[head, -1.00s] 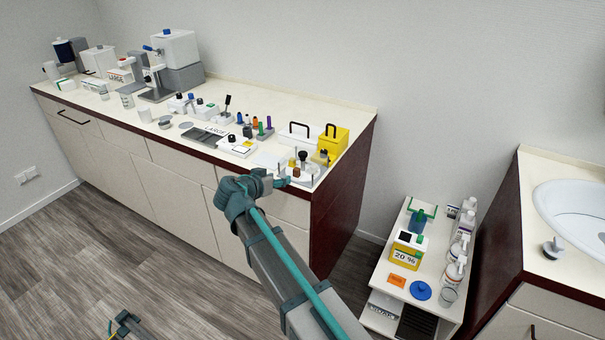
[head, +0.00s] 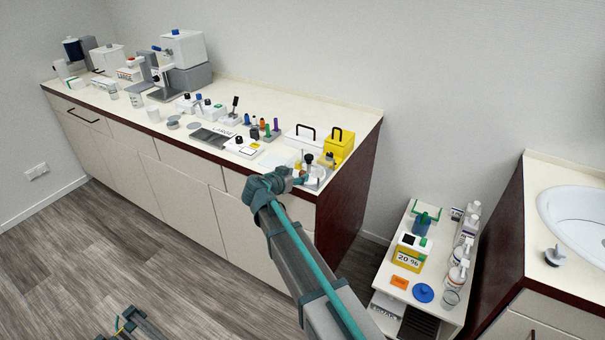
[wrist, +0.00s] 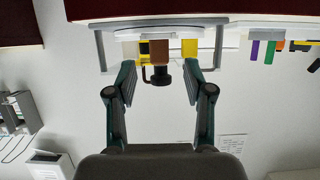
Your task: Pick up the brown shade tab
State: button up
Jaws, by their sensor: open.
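The brown shade tab (wrist: 159,48) stands upright in the wrist view, between a black-and-yellow piece (wrist: 144,47) and a yellow tab (wrist: 189,48). A cream tab (wrist: 130,48) is further left. My gripper (wrist: 160,70) is open and empty, its two fingers spread to either side of the brown tab in the picture. Whether the tab lies between the fingertips in depth I cannot tell. A black knob (wrist: 162,75) shows just below the tab. In the head view my gripper (head: 300,177) is at the holder at the counter's right end, where the brown tab is hard to make out.
A yellow box (head: 340,148) with a black handle and a white box (head: 300,143) stand behind the holder. Green and purple pegs (head: 271,130) and a white device (head: 243,147) are to the left. The counter's front edge (head: 230,165) lies below.

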aim_at(301, 173)
jog(key=p+x, duration=0.1)
jog(key=x, duration=0.1)
jog(key=shift+w+d, duration=0.15)
jog(key=shift+w, duration=0.15)
jog(key=shift+w+d+f, duration=0.2)
jog(key=shift+w+f, duration=0.05)
jog(key=shift+f, duration=0.05)
jog(key=shift+c, duration=0.3)
grip_shut()
jog(key=shift+r, duration=0.15)
